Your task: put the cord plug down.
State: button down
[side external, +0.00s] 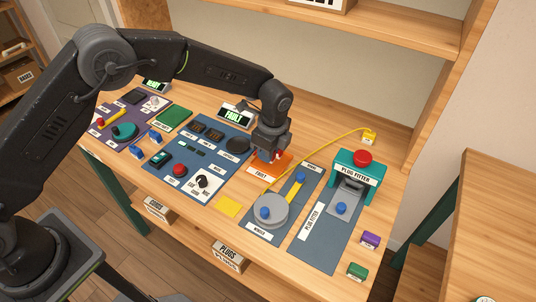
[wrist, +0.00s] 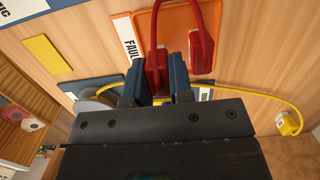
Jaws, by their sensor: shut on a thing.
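My gripper (wrist: 158,82) is shut on a red cord plug (wrist: 155,62), held between its two blue-grey fingers. The red cord loops up out of the top of the wrist view, and a second red plug end (wrist: 201,55) shows to the right. Both red ends are over the orange tray (wrist: 175,22) marked with a "FAULTY"-like label. In the side external view my gripper (side external: 271,152) is low over the orange tray (side external: 260,165), and a little red shows at its fingers. I cannot tell whether the plug touches the tray; the fingers hide part of it.
A yellow cord (side external: 325,148) runs from the winder (side external: 268,211) to a yellow block (side external: 369,137), passing close to the tray. The plug fitter (side external: 358,170) stands right. A yellow square (side external: 229,206) is in front.

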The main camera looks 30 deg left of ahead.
jog(key=shift+f, duration=0.9)
jog(key=shift+f, duration=0.3)
jog(key=c, duration=1.3)
grip_release()
